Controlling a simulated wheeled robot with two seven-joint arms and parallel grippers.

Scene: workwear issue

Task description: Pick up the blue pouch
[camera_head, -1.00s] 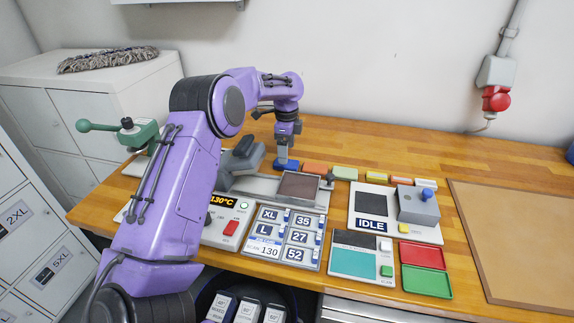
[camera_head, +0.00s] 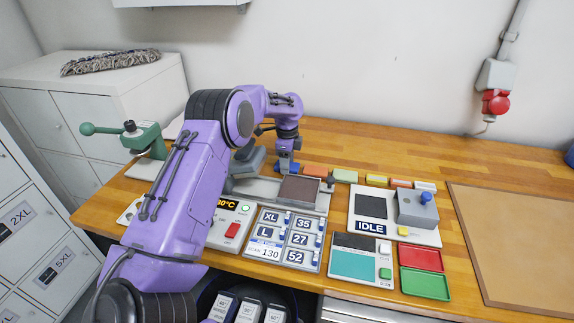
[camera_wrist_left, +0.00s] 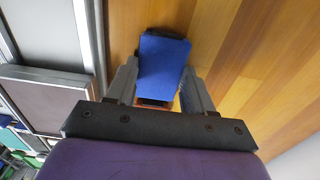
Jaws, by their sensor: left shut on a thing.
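The blue pouch (camera_wrist_left: 162,62) is between the two grey fingers of my left gripper (camera_wrist_left: 159,82) in the left wrist view. The fingers are closed on its sides, and its flat blue face shows. In the head view the left gripper (camera_head: 287,160) points down at the back of the wooden bench, and a small blue part of the pouch (camera_head: 284,169) shows at its tips. I cannot tell whether the pouch is clear of the bench top. My right gripper is not in view.
A row of coloured blocks (camera_head: 345,176) lies just right of the gripper. A dark square plate (camera_head: 299,189) is in front of it. A size-label panel (camera_head: 283,240) and control boxes fill the front. The bench behind the row (camera_head: 370,145) is clear.

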